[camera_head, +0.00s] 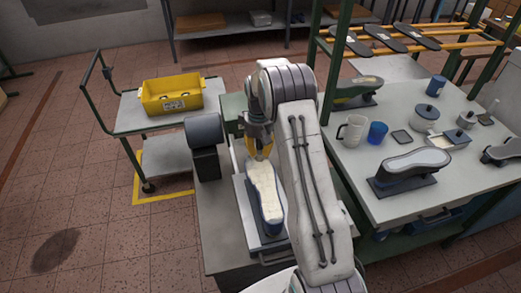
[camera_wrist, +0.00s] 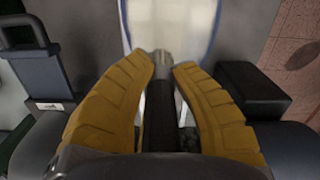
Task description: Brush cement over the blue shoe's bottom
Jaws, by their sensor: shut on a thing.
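The blue shoe (camera_head: 268,207) lies bottom-up on a pale plate on the grey bench in front of me, its cream-coloured bottom facing up. In the wrist view the shoe's pale bottom (camera_wrist: 188,22) with a thin blue rim shows at the top. My gripper (camera_head: 260,154) is over the far part of the shoe, pointing down. In the wrist view its yellow fingers (camera_wrist: 164,72) are shut on a brush (camera_wrist: 161,105) with a dark handle and a metal collar. The bristles are hidden, so I cannot tell whether they touch the shoe.
A dark machine head (camera_head: 204,145) stands left of the shoe. The worktable (camera_head: 358,210) at right holds a grey shoe last (camera_head: 415,160), a white mug (camera_head: 352,131), a blue cup (camera_head: 377,133) and pots. A trolley (camera_head: 118,112) at left carries a yellow bin (camera_head: 172,95).

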